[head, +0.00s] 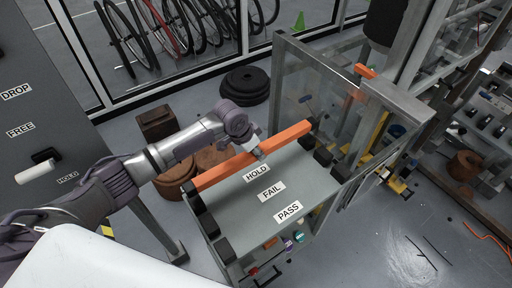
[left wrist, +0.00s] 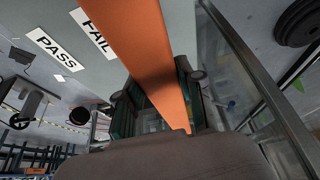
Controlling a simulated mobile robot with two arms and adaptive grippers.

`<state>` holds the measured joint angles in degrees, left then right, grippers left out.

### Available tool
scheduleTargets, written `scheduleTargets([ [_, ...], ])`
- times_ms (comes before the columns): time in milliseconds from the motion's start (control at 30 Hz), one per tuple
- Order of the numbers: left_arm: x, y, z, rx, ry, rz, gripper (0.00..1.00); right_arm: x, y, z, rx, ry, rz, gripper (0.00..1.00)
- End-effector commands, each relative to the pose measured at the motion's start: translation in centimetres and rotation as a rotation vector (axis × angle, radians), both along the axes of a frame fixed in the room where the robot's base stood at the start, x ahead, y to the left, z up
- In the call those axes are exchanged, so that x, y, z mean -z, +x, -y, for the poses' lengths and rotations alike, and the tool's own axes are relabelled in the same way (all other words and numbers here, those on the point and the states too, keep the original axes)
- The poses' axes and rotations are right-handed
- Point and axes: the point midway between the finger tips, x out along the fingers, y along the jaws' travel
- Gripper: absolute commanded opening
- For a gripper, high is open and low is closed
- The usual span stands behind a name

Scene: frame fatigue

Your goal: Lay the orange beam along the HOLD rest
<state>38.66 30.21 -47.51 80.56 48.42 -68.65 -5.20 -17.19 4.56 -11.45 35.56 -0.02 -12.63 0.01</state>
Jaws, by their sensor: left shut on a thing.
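The orange beam (head: 225,173) spans the far side of the grey table (head: 235,207), behind the HOLD label (head: 257,173). Its ends are over or close behind the farthest black rest blocks, left (head: 189,188) and right (head: 307,142). I cannot tell whether it touches them. My left gripper (head: 258,153) is shut on the beam right of its middle. In the left wrist view the beam (left wrist: 150,55) runs away from the gripper, partly hiding the FAIL label (left wrist: 92,30). My right gripper is not in view.
FAIL (head: 272,191) and PASS (head: 289,211) rows lie nearer, with their black blocks empty. A clear panel (head: 325,85) in a metal frame stands behind the table's right end. A panel marked DROP, FREE and HOLD (head: 30,130) stands at left.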

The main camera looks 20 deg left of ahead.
Motion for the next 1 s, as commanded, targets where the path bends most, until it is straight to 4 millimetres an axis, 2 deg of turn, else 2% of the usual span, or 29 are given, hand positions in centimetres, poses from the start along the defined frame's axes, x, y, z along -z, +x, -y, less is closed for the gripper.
scheduleTargets([
  [500, 3.8, 0.2, 0.1, -0.002, -0.004, 0.007, 0.0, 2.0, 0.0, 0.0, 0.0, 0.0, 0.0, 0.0],
  [1000, 4.6, 0.3, 0.1, 0.0, -0.004, 0.008, 0.0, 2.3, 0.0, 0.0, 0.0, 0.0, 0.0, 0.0],
])
